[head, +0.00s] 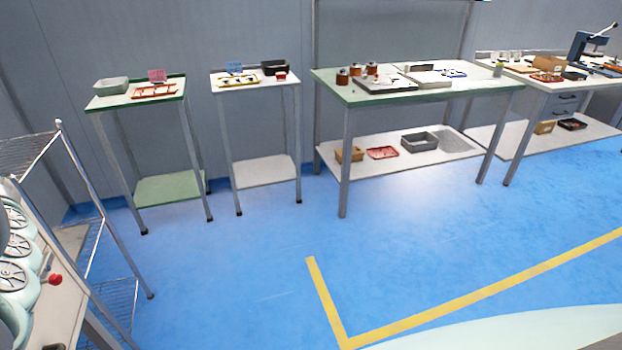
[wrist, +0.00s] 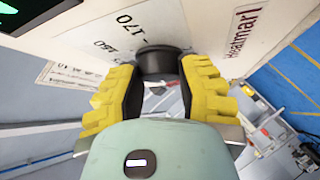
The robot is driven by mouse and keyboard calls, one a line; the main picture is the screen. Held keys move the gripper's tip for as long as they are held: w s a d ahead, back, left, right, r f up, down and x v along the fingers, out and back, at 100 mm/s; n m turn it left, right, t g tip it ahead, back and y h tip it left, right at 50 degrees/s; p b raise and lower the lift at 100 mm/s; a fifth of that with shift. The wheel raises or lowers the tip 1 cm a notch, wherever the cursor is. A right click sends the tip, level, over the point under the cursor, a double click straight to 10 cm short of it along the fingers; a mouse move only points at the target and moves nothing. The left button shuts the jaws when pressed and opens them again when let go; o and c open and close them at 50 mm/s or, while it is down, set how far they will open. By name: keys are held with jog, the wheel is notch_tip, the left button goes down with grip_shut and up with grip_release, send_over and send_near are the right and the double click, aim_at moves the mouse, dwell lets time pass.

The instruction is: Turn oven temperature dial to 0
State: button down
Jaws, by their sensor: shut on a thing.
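The oven temperature dial (wrist: 158,62) is a dark round knob on a white oven panel (wrist: 150,22), seen in the wrist view at the upper middle. The printed marks 170 and 180 show on the panel to the left of the dial, and the word Heatmart to the right. My gripper (wrist: 160,78) has its yellow and black fingers on both sides of the dial, shut on it. The dial's pointer and its exact setting are hidden. Neither the oven nor my gripper shows in the head view.
In the head view, a wire rack (head: 92,215) stands at the left. Two small tables (head: 135,98) (head: 255,84) and a long green-topped bench (head: 340,92) line the wall, with another bench (head: 560,82) at the right. The blue floor (head: 240,270) in front is clear.

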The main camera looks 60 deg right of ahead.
jog(key=shift+a+n+g, duration=0.1)
jog(key=shift+n+g, duration=0.2)
jog(key=c, duration=0.7)
grip_release()
jog(key=shift+a, duration=0.1)
jog(key=shift+c, duration=0.2)
jog(key=shift+o, duration=1.4)
jog(key=shift+d, duration=0.2)
jog(key=v, duration=0.7)
jog(key=shift+r, duration=0.15)
jog(key=shift+d, duration=0.1)
